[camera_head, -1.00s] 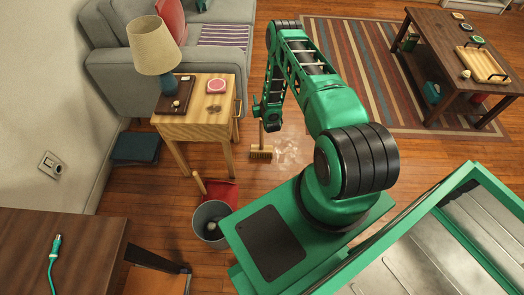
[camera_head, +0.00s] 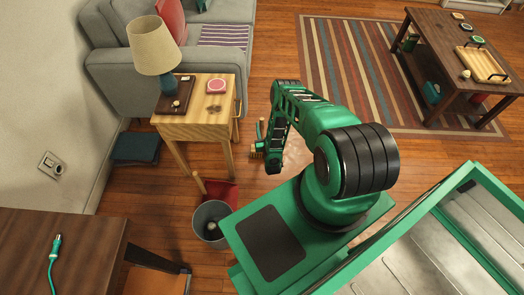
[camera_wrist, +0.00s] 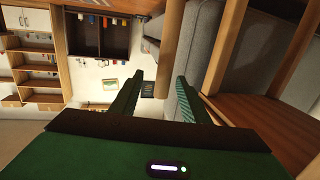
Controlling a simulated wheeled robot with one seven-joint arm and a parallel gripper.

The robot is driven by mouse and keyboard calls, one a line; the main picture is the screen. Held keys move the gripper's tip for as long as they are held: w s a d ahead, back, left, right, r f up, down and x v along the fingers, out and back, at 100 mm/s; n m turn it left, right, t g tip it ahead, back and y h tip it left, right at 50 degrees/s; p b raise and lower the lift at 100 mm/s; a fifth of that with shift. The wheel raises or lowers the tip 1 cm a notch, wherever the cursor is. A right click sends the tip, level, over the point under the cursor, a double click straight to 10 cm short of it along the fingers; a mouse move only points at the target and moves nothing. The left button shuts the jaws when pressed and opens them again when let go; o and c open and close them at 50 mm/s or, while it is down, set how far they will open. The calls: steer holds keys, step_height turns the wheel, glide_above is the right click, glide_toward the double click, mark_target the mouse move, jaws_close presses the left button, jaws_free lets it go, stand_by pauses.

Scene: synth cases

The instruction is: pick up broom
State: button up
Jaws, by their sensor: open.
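The wooden side table (camera_head: 222,130) with a lamp (camera_head: 153,48) stands close left of my gripper. A grey bin (camera_head: 211,232) and a red dustpan (camera_head: 222,193) are nearer. A grey sofa (camera_head: 150,85) is behind. A striped rug (camera_head: 345,65) lies clear to the right.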

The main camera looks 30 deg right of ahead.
steer(key=x, duration=0.7)
steer(key=shift+a, duration=0.2)
steer(key=shift+w, duration=0.15)
jaws_close()
